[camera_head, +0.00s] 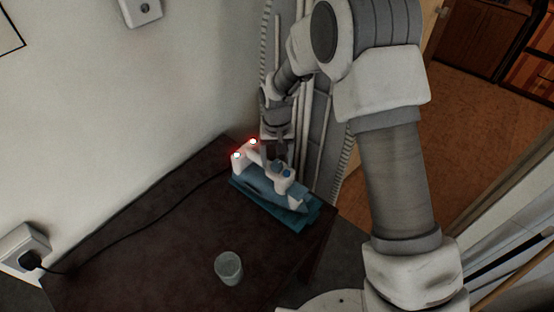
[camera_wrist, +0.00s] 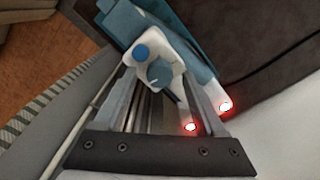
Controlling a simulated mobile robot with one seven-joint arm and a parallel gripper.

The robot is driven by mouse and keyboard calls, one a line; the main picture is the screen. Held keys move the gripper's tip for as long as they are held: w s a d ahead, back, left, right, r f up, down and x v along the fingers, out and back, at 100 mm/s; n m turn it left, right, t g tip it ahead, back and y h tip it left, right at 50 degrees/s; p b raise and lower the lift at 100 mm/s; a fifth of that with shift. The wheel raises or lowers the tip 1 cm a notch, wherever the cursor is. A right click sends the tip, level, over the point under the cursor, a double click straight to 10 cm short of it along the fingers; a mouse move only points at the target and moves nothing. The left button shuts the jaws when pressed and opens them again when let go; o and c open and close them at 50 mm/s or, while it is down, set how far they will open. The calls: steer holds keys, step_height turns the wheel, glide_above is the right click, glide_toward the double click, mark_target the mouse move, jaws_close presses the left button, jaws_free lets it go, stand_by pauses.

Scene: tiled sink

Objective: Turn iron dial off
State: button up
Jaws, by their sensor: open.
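I cannot tell the dial's setting. My gripper (camera_head: 275,158) points down just over the iron. In the wrist view my gripper (camera_wrist: 163,85) is open, with a finger on each side of the dial. I cannot tell whether either finger touches it.
A glass (camera_head: 229,267) stands on the table (camera_head: 150,245) in front of the iron. A black cord (camera_head: 130,235) runs to a wall socket (camera_head: 24,248) at the left.

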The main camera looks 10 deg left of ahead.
steer(key=shift+f, duration=0.15)
jaws_close()
stand_by(0.4)
steer(key=shift+n, duration=0.4)
steer(key=n+b, duration=0.1)
steer(key=n, duration=0.5)
steer(key=shift+n, duration=0.3)
steer(key=n, duration=0.6)
steer(key=shift+n, duration=0.4)
